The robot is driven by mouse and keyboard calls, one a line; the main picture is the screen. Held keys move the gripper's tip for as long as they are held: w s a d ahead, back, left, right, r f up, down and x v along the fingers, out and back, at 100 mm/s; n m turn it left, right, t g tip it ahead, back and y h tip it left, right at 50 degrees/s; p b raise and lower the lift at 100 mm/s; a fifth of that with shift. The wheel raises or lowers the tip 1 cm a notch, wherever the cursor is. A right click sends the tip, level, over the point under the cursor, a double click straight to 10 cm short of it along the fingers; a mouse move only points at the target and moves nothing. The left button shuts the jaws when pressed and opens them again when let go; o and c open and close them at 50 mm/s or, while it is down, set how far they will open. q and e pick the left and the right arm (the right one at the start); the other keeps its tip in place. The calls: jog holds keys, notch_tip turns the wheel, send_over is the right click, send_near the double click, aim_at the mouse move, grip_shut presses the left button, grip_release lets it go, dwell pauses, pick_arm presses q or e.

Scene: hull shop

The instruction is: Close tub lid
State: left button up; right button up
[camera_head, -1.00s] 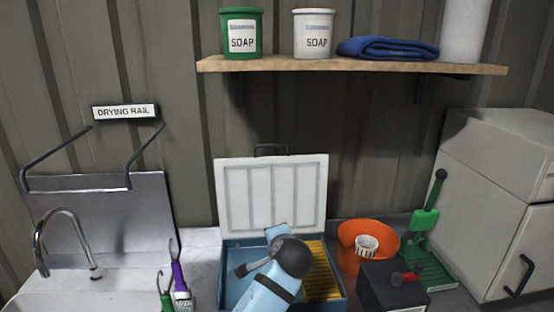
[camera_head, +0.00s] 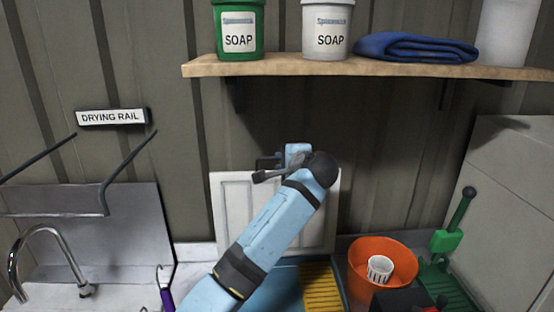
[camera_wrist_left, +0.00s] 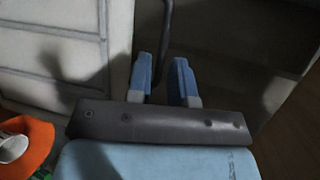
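The blue tub (camera_head: 278,287) stands on the counter, partly hidden behind my left arm. Its white ribbed lid (camera_head: 232,215) stands upright at the back, open. The lid's dark handle (camera_head: 265,161) shows at its top edge, partly covered by my gripper. My left gripper (camera_head: 292,154) is at the lid's top edge by the handle. In the left wrist view its two blue fingers (camera_wrist_left: 164,77) are apart, with a dark curved bar between them. I cannot tell if they touch it. My right gripper is out of view.
A yellow ribbed piece (camera_head: 320,287) lies in the tub. An orange bucket (camera_head: 358,271) with a white cup (camera_head: 380,268) stands to its right, with a green stand (camera_head: 447,242) beyond. A shelf (camera_head: 370,70) holding soap tubs is above. A tap (camera_head: 18,265) is at left.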

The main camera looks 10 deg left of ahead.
aim_at(278, 159)
pick_arm(q)
jog(key=shift+x, duration=2.2)
jog(key=shift+r, duration=0.1)
jog(key=shift+c, duration=0.3)
grip_shut()
jog(key=s+d+f, duration=0.2)
jog(key=s, duration=0.7)
jog(key=s+d+f, duration=0.1)
jog(key=s+f, duration=0.1)
jog(key=s, duration=0.7)
jog(key=shift+s+d, duration=0.3)
jog(key=shift+d, duration=0.1)
